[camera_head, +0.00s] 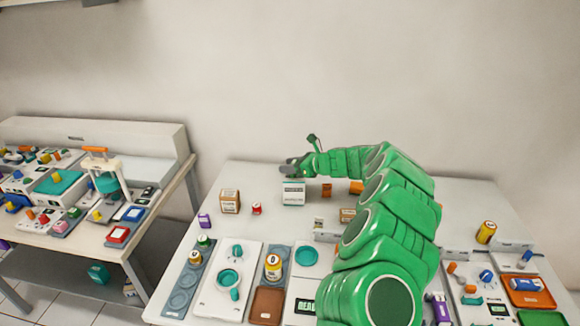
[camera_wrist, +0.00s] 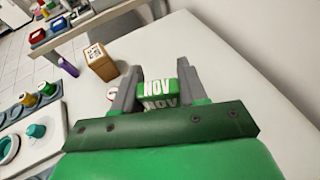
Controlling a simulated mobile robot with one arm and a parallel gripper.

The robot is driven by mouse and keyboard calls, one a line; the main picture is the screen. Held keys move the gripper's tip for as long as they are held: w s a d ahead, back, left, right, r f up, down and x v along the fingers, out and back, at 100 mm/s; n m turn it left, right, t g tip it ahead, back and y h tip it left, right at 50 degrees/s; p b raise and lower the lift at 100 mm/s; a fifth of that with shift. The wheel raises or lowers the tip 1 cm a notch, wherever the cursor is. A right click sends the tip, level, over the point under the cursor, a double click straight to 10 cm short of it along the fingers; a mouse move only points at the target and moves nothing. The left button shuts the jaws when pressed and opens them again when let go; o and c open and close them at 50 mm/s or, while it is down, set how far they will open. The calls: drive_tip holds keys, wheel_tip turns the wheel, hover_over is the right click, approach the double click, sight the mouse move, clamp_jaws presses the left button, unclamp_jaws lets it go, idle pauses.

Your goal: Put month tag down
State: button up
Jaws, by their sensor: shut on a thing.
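The month tag (camera_wrist: 158,87) is a small green block with white "NOV" lettering on two faces. In the wrist view it sits between the two grey fingers of my gripper (camera_wrist: 158,70), which is shut on it. In the head view my gripper (camera_head: 290,168) is over the back part of the white table (camera_head: 265,178), close to a white box with a teal band (camera_head: 293,194). I cannot make out the tag there. I cannot tell whether the tag touches the tabletop.
A brown box (camera_head: 230,202), a purple item (camera_head: 204,220) and a small red item (camera_head: 257,209) stand left of the white box. Several trays and dishes fill the table's front. Bare tabletop lies right of the gripper in the wrist view (camera_wrist: 235,75).

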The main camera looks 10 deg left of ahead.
drive_tip(key=shift+f, duration=0.1)
drive_tip(key=o, duration=1.1)
drive_tip(key=v, duration=1.2)
